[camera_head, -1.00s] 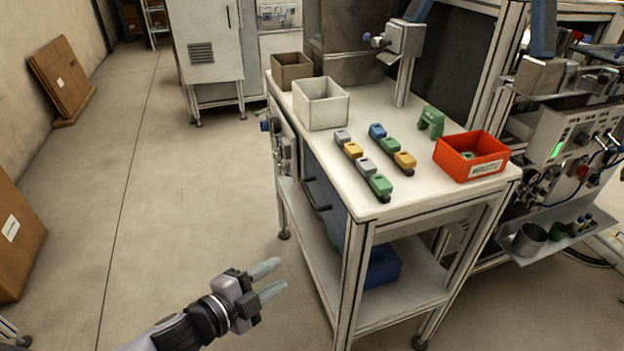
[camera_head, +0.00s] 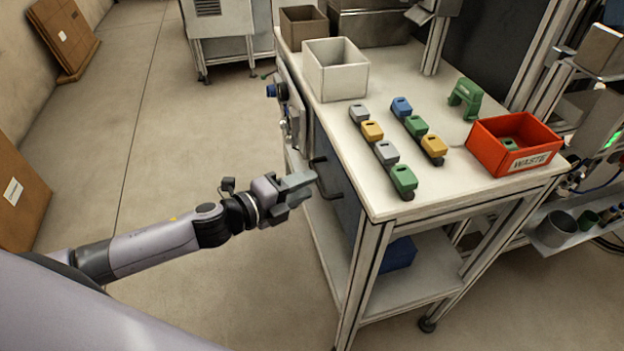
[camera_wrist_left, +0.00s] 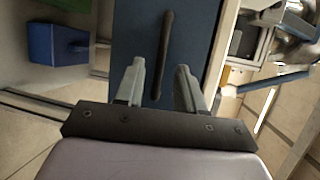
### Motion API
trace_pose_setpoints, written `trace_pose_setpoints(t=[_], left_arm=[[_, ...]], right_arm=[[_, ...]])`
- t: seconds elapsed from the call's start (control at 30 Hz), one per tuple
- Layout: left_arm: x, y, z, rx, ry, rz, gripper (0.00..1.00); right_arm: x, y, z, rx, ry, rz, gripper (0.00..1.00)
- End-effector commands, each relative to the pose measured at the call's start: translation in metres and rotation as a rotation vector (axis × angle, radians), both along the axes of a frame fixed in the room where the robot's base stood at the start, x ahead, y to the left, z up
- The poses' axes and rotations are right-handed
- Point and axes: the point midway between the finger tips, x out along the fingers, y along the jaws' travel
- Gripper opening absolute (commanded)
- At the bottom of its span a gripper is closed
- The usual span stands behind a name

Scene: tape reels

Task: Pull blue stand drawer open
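The blue drawer (camera_head: 336,186) sits under the top of the white stand, its front facing left in the head view. It looks shut. Its dark bar handle (camera_head: 320,178) is on that front. In the left wrist view the blue front (camera_wrist_left: 190,25) fills the upper middle, with the handle (camera_wrist_left: 161,55) running up and down in the picture. My left gripper (camera_head: 308,184) is close to the handle in the head view. In the wrist view its two fingers are apart, with the handle's near end between the fingertips' lines; I see no contact. My right gripper is not in view.
On the stand's top (camera_head: 450,180) are several coloured blocks, a white bin (camera_head: 335,80), a brown bin (camera_head: 303,27), a green holder (camera_head: 465,98) and a red waste box (camera_head: 513,145). A blue bin (camera_head: 398,254) is on the lower shelf. The floor left of the stand is clear.

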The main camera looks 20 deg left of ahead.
Motion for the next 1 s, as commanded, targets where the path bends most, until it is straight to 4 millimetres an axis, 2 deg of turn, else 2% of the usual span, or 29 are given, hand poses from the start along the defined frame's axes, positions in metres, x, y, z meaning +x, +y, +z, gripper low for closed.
trace_pose_setpoints(t=[0.23, 0.57, 0.6, 0.67, 0.7, 0.73, 1.0], left_arm=[[0.02, -0.013, -0.004, -0.001, 0.0, 0.0, 0.38], [0.023, -0.015, -0.005, -0.002, 0.001, -0.001, 0.38], [0.023, -0.015, -0.005, -0.002, 0.001, -0.001, 0.35], [0.023, -0.015, -0.005, -0.002, 0.001, -0.001, 0.15], [0.023, -0.015, -0.005, -0.002, 0.001, 0.0, 0.02], [0.023, -0.015, -0.005, -0.002, 0.001, 0.0, 0.0], [0.023, -0.012, -0.006, 0.0, 0.001, 0.0, 0.0]], right_arm=[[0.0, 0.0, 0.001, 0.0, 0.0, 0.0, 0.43], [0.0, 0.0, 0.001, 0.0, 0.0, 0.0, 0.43], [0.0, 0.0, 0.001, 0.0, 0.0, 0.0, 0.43], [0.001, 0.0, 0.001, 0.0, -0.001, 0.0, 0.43], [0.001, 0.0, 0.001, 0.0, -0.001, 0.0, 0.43], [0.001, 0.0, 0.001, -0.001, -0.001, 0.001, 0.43], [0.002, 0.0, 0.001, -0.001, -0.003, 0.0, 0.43]])
